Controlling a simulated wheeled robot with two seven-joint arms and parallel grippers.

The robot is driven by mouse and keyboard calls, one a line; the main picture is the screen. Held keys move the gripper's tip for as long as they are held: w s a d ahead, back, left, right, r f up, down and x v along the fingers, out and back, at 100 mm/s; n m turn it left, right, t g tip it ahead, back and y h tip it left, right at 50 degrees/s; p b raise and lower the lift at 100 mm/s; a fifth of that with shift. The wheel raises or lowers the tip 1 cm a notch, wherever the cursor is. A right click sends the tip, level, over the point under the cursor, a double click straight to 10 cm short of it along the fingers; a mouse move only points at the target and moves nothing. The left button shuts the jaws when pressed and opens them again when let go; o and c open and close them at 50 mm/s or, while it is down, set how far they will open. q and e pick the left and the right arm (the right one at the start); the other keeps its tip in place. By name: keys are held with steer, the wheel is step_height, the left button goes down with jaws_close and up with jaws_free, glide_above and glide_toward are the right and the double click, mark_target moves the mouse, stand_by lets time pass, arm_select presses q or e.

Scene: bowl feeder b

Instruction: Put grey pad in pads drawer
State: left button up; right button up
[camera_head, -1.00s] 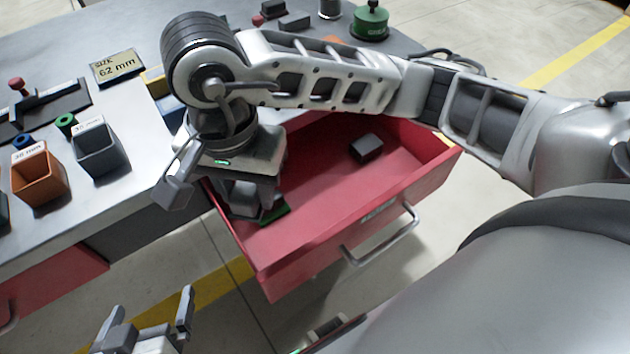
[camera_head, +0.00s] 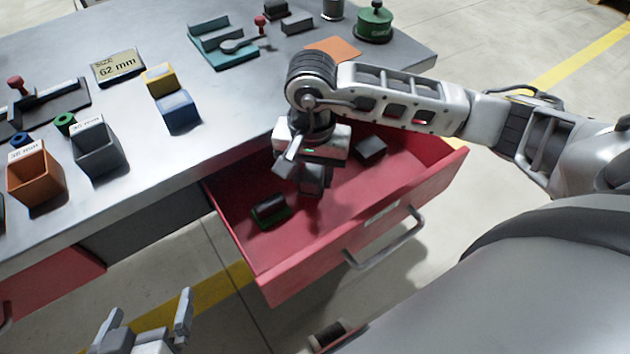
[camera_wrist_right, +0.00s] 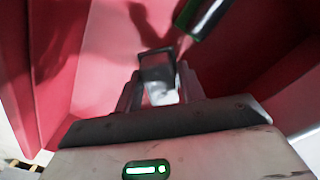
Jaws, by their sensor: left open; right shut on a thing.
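My right gripper (camera_head: 313,192) is inside the open red drawer (camera_head: 335,270), pointing down. It is shut on a small dark grey block, which looks like the grey pad (camera_wrist_right: 156,68), seen between the fingers in the right wrist view. In the head view the fingers mostly hide it. A dark pad with a green base (camera_head: 270,211) lies in the drawer to the left of the gripper. The green one also shows in the right wrist view (camera_wrist_right: 205,17). Another dark grey block (camera_head: 370,149) lies farther back in the drawer. My left gripper (camera_head: 150,312) is open and empty, low at the left.
The grey bench (camera_head: 130,185) carries an orange bin (camera_head: 36,178), a grey bin (camera_head: 96,152), a yellow block (camera_head: 160,79), a blue block (camera_head: 178,110) and a teal fixture (camera_head: 222,45). The drawer's walls surround the right gripper. The drawer's front floor is clear.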

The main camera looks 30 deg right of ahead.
mark_target(315, 183)
steer(key=f, duration=0.3)
steer(key=shift+w+d+f, duration=0.1)
steer(key=shift+d+f, duration=0.1)
steer(key=shift+d, duration=0.15)
steer(key=shift+f, duration=0.25)
steer(key=shift+f, duration=0.25)
steer(key=o, duration=1.1)
steer(key=shift+r, duration=0.1)
steer(key=shift+c, duration=0.2)
step_height(315, 183, up, 12)
steer(key=shift+r+p, duration=0.2)
steer(key=shift+p, duration=0.1)
